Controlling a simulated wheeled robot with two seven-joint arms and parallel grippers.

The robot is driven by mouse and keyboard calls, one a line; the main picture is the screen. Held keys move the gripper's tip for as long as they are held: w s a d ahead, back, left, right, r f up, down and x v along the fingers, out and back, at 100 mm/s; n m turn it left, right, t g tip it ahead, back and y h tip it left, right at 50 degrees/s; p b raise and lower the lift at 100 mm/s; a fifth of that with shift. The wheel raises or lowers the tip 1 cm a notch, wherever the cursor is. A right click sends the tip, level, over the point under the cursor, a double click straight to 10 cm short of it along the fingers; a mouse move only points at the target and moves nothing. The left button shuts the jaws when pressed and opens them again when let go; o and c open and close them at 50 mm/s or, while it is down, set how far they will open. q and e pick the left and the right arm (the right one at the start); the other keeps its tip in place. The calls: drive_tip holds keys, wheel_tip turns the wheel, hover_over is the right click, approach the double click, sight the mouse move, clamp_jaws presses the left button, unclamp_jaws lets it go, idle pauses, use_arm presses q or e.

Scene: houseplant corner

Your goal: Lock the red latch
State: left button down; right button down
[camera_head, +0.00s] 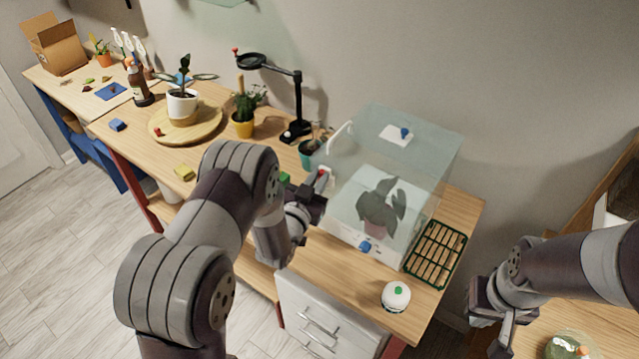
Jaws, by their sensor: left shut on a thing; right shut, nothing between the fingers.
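A clear box (440,150) with a leafy plant inside stands on the wooden bench. A small red part, which looks like the red latch (323,172), shows at the box's left side, right at my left gripper. My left gripper (321,184) is shut on it; its fingers and my wrist hide most of the latch, so I cannot tell its exact position. My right gripper (502,346) is shut and empty at the lower right, away from the box.
A blue knob (365,246) is on the box's front and a white vent with a blue knob (405,133) on its lid. A slatted tray (436,252) and a white round device (396,296) are nearby.

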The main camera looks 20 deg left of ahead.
use_arm(q)
drive_tip(key=shift+a+n, duration=0.25)
drive_tip(key=shift+n, duration=0.45)
drive_tip(key=c, duration=1.1)
unclamp_jaws()
drive_tip(key=s+b, duration=0.1)
drive_tip(key=s, duration=0.3)
drive_tip(key=s+a+b, duration=0.1)
drive_tip(key=s, duration=0.3)
drive_tip(key=s+a+b, duration=0.1)
drive_tip(key=s, duration=0.3)
drive_tip(key=shift+s+r+b, duration=0.3)
drive_tip(key=shift+r+b, duration=0.1)
